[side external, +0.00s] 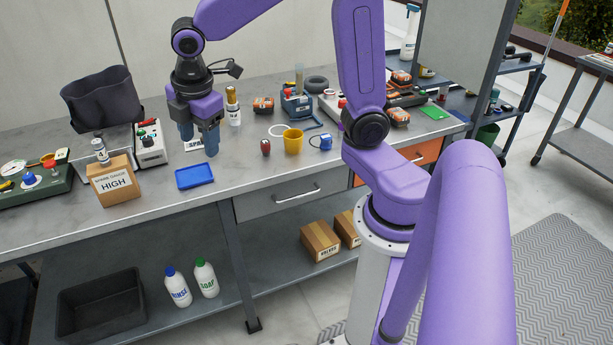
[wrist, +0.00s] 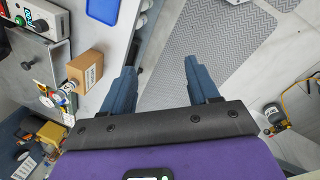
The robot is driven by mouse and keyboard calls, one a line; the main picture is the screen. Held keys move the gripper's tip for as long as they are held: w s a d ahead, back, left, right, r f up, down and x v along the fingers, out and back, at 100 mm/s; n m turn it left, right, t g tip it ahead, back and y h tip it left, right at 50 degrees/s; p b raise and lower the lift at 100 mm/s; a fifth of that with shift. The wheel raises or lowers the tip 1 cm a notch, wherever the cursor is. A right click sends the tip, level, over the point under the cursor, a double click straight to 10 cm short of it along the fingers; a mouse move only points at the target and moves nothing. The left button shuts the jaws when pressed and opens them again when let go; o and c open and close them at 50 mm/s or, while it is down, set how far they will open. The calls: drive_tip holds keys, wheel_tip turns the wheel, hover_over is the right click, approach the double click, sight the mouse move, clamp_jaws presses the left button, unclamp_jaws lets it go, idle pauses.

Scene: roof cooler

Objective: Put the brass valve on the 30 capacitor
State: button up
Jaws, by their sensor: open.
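My gripper (side external: 198,145) is open and empty, its blue fingers pointing down above the bench, behind the blue tray. Both fingers also show in the wrist view (wrist: 161,85), apart with nothing between them. A small cylinder with a white label and a brass-coloured top (side external: 232,106) stands upright to the right of my gripper. A silver labelled can (side external: 100,151) stands at the cardboard box on the left. I cannot read a 30 on either, and cannot tell which is the capacitor. No separate brass valve can be made out with certainty.
A blue tray (side external: 195,176) lies near the front edge, and shows in the wrist view (wrist: 104,10). The cardboard box (side external: 115,184) stands left. A red item (side external: 265,147), yellow cup (side external: 293,140) and blue item (side external: 321,142) stand right. The bench front right of the tray is clear.

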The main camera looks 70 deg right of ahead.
drive_tip(key=s+f+m+g+y, duration=0.1)
drive_tip(key=s+f+m, duration=0.2)
drive_tip(key=s, duration=1.9)
drive_tip(key=shift+s+a+f+g, duration=0.2)
drive_tip(key=shift+a+g, duration=0.15)
drive_tip(key=shift+g, duration=0.05)
